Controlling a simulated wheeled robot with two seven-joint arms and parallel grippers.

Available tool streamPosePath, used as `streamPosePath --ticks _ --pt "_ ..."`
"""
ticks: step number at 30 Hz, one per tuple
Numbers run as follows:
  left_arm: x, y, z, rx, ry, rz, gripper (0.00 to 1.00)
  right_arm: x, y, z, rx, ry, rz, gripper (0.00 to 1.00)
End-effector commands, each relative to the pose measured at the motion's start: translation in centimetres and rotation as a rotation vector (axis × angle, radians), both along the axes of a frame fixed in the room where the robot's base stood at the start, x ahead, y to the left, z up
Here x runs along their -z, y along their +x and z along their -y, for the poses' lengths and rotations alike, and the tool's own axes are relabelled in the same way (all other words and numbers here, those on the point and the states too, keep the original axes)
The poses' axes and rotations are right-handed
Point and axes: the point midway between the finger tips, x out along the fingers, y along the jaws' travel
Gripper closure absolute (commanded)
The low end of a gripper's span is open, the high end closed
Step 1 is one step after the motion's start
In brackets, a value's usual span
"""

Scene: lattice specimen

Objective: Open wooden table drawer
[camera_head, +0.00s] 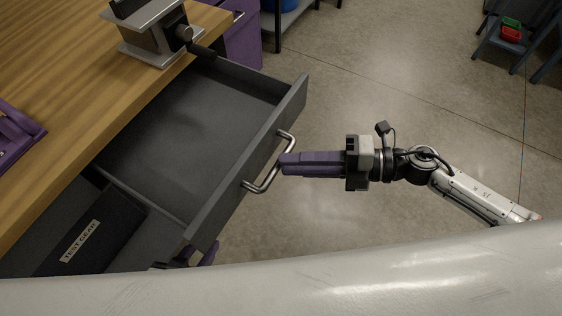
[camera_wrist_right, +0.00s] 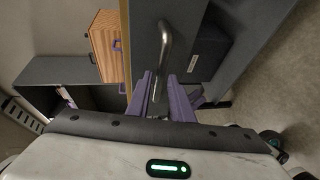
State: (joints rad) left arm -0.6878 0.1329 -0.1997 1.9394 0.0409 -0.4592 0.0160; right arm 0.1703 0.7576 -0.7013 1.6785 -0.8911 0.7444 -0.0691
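The wooden table (camera_head: 75,115) has a dark grey drawer (camera_head: 230,187), which stands pulled far out, its empty inside showing. A metal bar handle (camera_head: 265,184) is on its front; it also shows in the right wrist view (camera_wrist_right: 165,45). My right gripper (camera_head: 288,163), with purple fingers, is at the handle's middle. In the wrist view its fingers (camera_wrist_right: 159,82) lie on both sides of the bar and look closed on it. Purple parts below the drawer front, apparently my left gripper (camera_head: 200,254), are mostly hidden, so its state is unclear.
A metal device (camera_head: 150,35) stands on the tabletop beside the drawer. A purple object (camera_head: 15,135) lies at the left. A dark box labelled TEST GEAR (camera_head: 95,225) is below the drawer. A purple bin (camera_head: 240,40) stands behind.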

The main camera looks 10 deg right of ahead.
Motion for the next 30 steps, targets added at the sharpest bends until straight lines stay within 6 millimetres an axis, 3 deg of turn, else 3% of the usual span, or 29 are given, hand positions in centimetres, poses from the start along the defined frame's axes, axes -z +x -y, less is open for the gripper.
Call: streamPosePath --ticks 6,12,30 --pt "0.6 0.0 0.2 0.005 0.001 -0.004 0.69 -0.6 -1.0 4.2 -0.001 -0.003 0.000 0.80" --pt "0.6 0.0 0.2 0.007 0.001 -0.002 0.69 -1.1 -1.4 6.1 -0.001 -0.001 0.001 0.80" --pt "0.4 0.3 0.3 0.006 0.000 0.005 0.69 -1.2 -1.4 6.3 0.001 0.003 0.000 0.80"
